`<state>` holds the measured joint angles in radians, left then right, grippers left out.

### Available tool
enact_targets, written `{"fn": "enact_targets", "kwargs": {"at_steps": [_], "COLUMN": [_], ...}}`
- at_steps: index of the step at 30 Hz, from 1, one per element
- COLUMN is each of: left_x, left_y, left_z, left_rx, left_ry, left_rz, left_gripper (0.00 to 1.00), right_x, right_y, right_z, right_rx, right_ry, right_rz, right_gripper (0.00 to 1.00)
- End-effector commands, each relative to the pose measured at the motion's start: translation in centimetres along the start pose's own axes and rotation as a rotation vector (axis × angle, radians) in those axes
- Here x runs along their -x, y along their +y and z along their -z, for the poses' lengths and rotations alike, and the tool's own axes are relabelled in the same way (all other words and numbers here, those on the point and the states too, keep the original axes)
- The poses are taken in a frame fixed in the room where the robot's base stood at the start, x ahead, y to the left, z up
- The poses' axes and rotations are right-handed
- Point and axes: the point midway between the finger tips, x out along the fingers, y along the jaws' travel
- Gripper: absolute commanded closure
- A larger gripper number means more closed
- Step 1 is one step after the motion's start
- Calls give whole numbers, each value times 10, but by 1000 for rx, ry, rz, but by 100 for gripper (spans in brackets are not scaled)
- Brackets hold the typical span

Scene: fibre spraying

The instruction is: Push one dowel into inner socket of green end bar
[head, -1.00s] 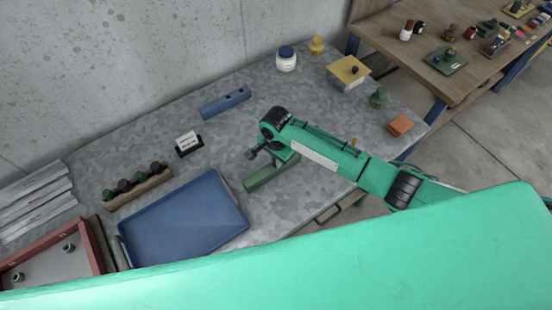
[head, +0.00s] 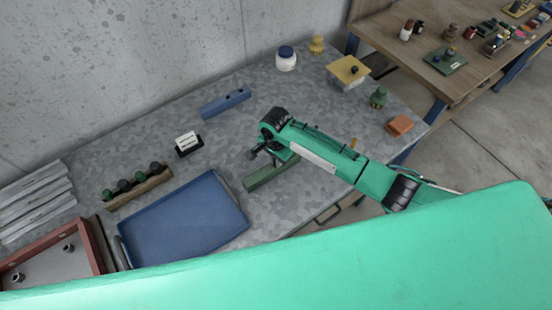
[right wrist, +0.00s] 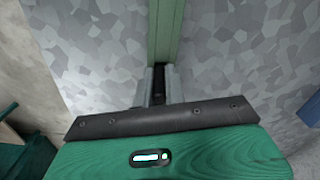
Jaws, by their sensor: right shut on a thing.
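The green end bar (head: 262,179) lies on the grey speckled table, running from lower left to upper right beneath my right arm. In the right wrist view the green bar (right wrist: 165,32) runs straight away from the gripper, and its near end is hidden behind the fingers. My right gripper (head: 268,157) is over the bar's far part; its fingers (right wrist: 159,88) are shut on a dark thing, apparently a dowel, mostly hidden between them. I cannot tell whether it sits in a socket. My left gripper is not in view.
A blue bar with holes (head: 226,102) lies behind. A blue tray (head: 178,222), a rack of several dark-topped pieces (head: 138,190) and a white block on a black stand (head: 189,144) are to the left. An orange block (head: 399,125) and a green knobbed piece (head: 379,98) stand to the right.

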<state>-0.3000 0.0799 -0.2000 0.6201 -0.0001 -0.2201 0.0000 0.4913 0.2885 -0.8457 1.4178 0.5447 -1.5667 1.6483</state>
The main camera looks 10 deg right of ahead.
Motion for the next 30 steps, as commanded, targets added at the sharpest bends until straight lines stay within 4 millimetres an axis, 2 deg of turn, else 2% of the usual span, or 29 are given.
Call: {"fn": "enact_targets", "kwargs": {"at_steps": [6, 18, 30], "left_x": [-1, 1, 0], "left_y": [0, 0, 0], "left_z": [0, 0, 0], "left_rx": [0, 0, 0], "left_ry": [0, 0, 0], "left_rz": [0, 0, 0], "left_gripper": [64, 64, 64], "right_x": [-5, 4, 4], "right_y": [0, 0, 0], "right_z": [0, 0, 0], "right_rx": [0, 0, 0], "right_ry": [0, -1, 0], "right_rz": [1, 1, 0], "right_gripper": [100, 100, 100]}}
